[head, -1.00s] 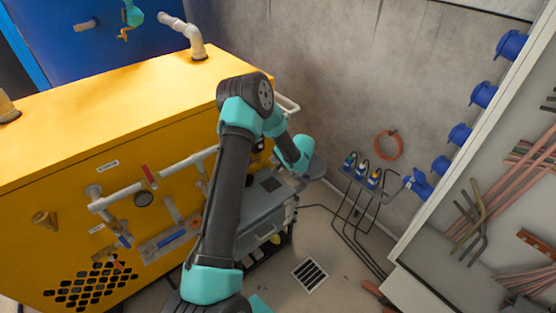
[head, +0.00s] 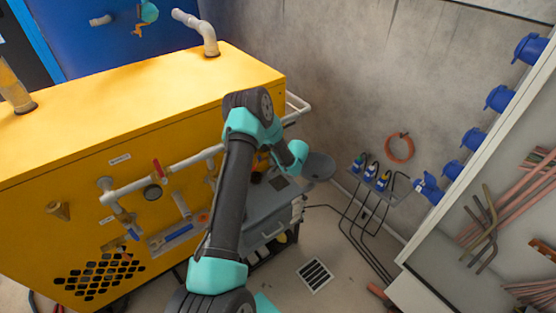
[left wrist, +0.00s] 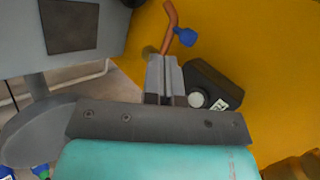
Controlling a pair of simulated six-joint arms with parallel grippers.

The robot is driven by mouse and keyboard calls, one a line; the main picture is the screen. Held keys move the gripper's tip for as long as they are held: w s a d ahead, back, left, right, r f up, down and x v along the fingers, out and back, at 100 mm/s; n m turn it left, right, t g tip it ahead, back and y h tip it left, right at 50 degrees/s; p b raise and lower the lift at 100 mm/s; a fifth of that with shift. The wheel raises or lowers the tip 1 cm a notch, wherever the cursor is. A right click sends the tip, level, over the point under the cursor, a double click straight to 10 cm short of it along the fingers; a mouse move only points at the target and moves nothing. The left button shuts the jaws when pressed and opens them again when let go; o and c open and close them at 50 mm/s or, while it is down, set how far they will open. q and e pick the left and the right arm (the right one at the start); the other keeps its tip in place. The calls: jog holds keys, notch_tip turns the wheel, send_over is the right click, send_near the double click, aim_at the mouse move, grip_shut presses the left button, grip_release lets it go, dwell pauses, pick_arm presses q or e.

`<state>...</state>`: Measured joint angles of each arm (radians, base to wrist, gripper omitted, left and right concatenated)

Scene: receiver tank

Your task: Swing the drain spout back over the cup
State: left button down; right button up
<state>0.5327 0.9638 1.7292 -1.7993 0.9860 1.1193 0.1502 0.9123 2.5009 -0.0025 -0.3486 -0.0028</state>
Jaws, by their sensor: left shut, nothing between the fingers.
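A bent copper-coloured pipe (left wrist: 169,24) with a blue knob (left wrist: 186,37) stands out from the yellow tank cabinet in the left wrist view; it looks like the drain spout. My left gripper (left wrist: 164,60) is shut and empty, its tips just short of the pipe's lower end and apparently apart from it. In the head view my left arm reaches to the cabinet's right end, and its own links hide the fingers and the spout. I cannot make out the cup in either view. My right gripper is not in view.
A black box (left wrist: 214,84) with a white round button is close beside my left fingers. A grey cart (head: 270,205) with a dark pad (left wrist: 70,25) stands by the yellow cabinet (head: 120,110). A grey round disc (head: 319,166) is near my wrist.

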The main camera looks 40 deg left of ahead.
pick_arm(q)
jog(key=a, duration=0.2)
jog(key=a+f, duration=0.1)
jog(key=a, duration=0.2)
jog(key=shift+s, duration=0.2)
jog(key=shift+s+a, duration=0.15)
jog(key=shift+a, duration=0.6)
jog(key=d+f+v, duration=0.2)
jog(key=v, duration=1.1)
jog(key=shift+s+d, duration=0.15)
jog(key=shift+s, duration=0.35)
